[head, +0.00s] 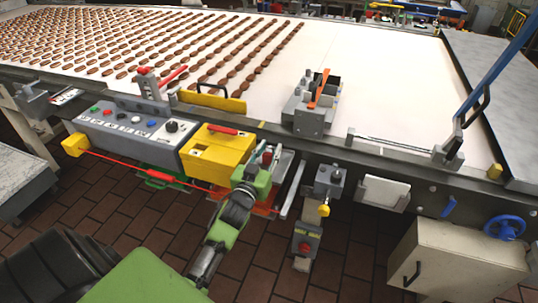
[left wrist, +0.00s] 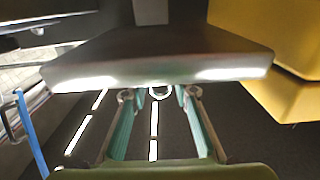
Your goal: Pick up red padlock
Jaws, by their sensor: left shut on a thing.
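My left gripper (head: 262,165) comes in from the bottom on a green arm and stands at the front side of the conveyor, just right of the yellow box. A small red piece, seemingly the red padlock (head: 267,157), shows at its tip; its shape is too small to make out. In the left wrist view the two fingers (left wrist: 158,95) reach under a grey metal block (left wrist: 150,60). A pale ring (left wrist: 161,92) shows between them. The block hides what lies beyond the fingertips. My right gripper is not in view.
A yellow box (head: 215,150) and a grey control panel (head: 125,132) are left of the gripper. A red cable (head: 130,170) hangs below them. A grey valve block (head: 328,183) is close on the right. The white conveyor (head: 390,80) carries rows of brown biscuits. Tiled floor lies open below.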

